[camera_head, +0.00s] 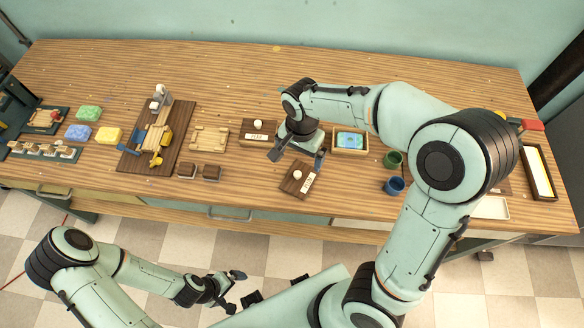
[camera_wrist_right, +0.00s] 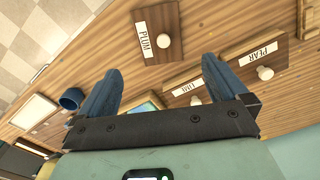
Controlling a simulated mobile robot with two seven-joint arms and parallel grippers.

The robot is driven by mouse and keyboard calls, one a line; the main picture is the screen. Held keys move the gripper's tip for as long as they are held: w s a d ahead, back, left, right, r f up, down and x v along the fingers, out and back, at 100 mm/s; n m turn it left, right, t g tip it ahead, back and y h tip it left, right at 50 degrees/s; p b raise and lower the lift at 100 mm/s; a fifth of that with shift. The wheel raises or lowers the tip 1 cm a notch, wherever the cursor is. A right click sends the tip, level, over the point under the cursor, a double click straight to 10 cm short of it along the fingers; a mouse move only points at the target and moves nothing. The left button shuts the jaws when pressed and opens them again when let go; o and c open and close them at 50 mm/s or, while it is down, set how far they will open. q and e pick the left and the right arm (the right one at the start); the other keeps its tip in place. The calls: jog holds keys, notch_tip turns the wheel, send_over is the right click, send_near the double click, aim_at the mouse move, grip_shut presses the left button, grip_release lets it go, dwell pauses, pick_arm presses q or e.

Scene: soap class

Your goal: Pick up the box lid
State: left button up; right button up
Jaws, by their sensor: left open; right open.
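A square wooden lid with a pale round knob and a white label (camera_head: 291,186) lies rotated on the table's front part; in the right wrist view a lid (camera_wrist_right: 174,22) reads PLUM. A second knobbed lid (camera_head: 250,127) sits further back; labels PEAR (camera_wrist_right: 262,53) and LIME (camera_wrist_right: 186,87) show in the right wrist view. My right gripper (camera_head: 297,160) is open and empty, just behind and above the front lid; its spread blue fingers also show in the right wrist view (camera_wrist_right: 160,66). My left gripper (camera_head: 236,291) is open and empty, off the table's front edge.
An open wooden box (camera_head: 350,152) with a blue-green inside stands right of my right gripper. A green cup (camera_head: 393,161) and a blue cup (camera_head: 394,186) stand further right. Coloured soaps (camera_head: 108,135), a dark board (camera_head: 133,158) and a wooden tray (camera_head: 209,138) lie left.

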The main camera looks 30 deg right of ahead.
send_over(299, 177)
notch_tip(299, 177, down, 6)
jog(key=shift+s+d+f+b, duration=0.1)
jog(key=shift+s+f+b, duration=0.05)
jog(key=shift+f+b, duration=0.15)
jog(key=shift+f, duration=2.95)
jog(key=c, duration=0.9)
pick_arm(q)
jog(key=shift+s+f, duration=0.65)
pick_arm(e)
jog(key=shift+o, duration=0.2)
jog(key=shift+r, duration=0.1)
